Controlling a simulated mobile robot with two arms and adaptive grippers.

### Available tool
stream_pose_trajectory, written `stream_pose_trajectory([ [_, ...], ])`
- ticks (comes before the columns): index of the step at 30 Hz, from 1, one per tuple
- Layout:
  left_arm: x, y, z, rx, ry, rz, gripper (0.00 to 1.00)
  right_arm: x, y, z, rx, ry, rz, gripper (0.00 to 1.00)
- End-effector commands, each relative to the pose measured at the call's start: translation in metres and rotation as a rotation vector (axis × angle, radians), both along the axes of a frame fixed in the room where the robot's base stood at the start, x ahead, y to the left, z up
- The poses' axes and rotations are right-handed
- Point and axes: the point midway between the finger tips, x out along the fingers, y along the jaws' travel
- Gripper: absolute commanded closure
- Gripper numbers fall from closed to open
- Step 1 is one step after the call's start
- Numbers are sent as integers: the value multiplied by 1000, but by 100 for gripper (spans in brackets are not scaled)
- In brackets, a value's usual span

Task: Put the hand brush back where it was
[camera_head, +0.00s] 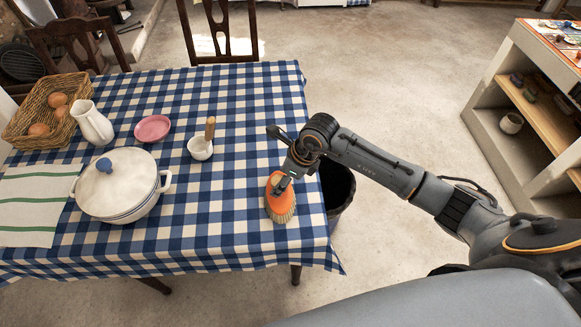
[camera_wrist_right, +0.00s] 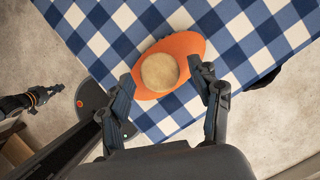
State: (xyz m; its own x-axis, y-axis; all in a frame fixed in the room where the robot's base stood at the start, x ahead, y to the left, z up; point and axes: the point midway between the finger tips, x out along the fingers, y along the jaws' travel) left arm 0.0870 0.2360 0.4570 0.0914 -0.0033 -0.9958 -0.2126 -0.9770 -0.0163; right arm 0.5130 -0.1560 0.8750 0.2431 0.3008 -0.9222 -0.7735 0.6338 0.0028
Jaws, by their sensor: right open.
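The hand brush (camera_head: 281,205), orange with tan bristles, is at the right edge of the checked table. In the right wrist view its orange body (camera_wrist_right: 186,46) shows with a round tan part in the middle. My right gripper (camera_head: 282,184) is over the brush and hides part of it. In the wrist view the open fingers (camera_wrist_right: 168,88) stand apart at the brush's near side, with no clear grip on it. What looks like my left gripper (camera_wrist_right: 48,93) is far off at the left of the wrist view, too small to read.
A white lidded pot (camera_head: 118,190), a white mortar with pestle (camera_head: 200,149), a pink dish (camera_head: 152,128), a white jug (camera_head: 92,125) and an egg basket (camera_head: 38,110) stand on the table. A dark bin (camera_head: 340,190) is beside the table. The cloth around the brush is clear.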

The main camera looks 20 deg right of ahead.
Motion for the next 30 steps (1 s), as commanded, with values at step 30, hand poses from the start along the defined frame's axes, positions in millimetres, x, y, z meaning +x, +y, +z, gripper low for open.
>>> stream_pose_trajectory([
  [30,0,-1,-24,-1,0,-1,100,-23,-29,88,1,-1,0,36],
])
